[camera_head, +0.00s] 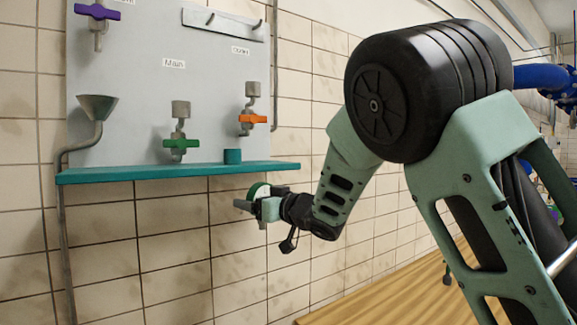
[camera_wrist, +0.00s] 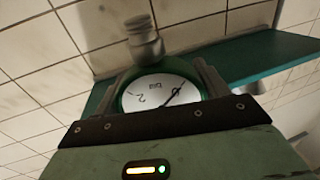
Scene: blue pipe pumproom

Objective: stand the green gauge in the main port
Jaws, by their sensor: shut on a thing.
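The green gauge (camera_wrist: 160,92), with a white dial and a green rim, is between my gripper's fingers. In the wrist view its dial markings look upside down and a grey metal stem (camera_wrist: 143,40) points to the top of the picture. My gripper (camera_head: 255,205) is shut on it, just below the shelf's right part in the head view; part of the green rim shows there. The main port (camera_head: 180,109) is a grey upright socket above a green-handled valve (camera_head: 181,144), under the "Main" label. It looks empty, up and left of my gripper.
A teal shelf (camera_head: 120,175) runs along the panel's bottom and also shows in the wrist view (camera_wrist: 270,52). On it stands a small teal cup (camera_head: 232,156). An orange-handled valve (camera_head: 252,118) with another socket is right of main; a funnel (camera_head: 97,106) is left.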

